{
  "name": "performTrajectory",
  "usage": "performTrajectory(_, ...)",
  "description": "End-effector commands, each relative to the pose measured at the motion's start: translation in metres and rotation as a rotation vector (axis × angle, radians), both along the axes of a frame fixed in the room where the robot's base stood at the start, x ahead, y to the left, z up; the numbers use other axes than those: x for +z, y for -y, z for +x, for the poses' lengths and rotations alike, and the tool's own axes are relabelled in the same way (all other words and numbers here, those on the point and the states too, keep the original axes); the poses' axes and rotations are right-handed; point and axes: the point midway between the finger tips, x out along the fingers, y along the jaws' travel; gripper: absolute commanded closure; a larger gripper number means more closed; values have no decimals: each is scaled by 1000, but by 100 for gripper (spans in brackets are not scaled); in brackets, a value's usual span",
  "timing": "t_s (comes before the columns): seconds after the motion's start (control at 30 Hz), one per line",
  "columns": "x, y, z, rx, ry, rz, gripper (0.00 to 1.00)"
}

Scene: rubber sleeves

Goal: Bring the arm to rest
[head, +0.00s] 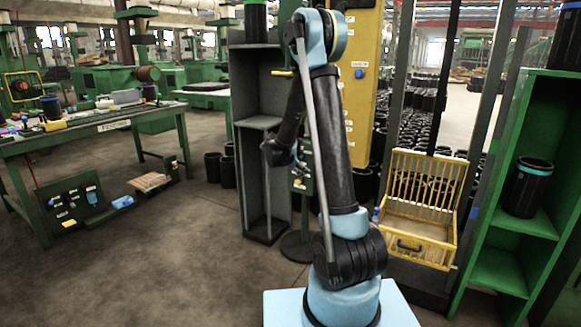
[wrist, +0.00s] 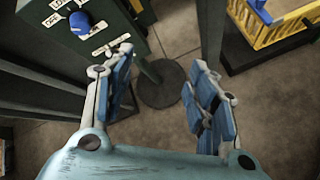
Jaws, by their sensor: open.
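My gripper (wrist: 158,95) shows in the wrist view with its two blue-padded fingers spread wide apart. Nothing is between the fingers, and the floor with a round dark stand base (wrist: 163,84) shows beyond them. In the head view my arm rises from its light blue base, bends at the top and folds down behind itself. The gripper is mostly hidden behind the arm there.
A yellow crate (head: 401,226) stands right of my arm. A green shelf (head: 506,262) at the right holds a black sleeve (head: 528,188). A grey cabinet (head: 237,102) stands close behind my arm.

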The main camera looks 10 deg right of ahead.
Motion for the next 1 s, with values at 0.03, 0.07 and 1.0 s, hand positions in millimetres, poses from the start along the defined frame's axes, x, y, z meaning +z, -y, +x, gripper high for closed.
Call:
performTrajectory(0.03, 3, 2, -4, -11, 3, 11, 48)
performTrajectory(0.07, 5, 4, -7, -19, 5, 22, 48)
performTrajectory(1.0, 71, 53, -227, -638, 118, 627, 48)
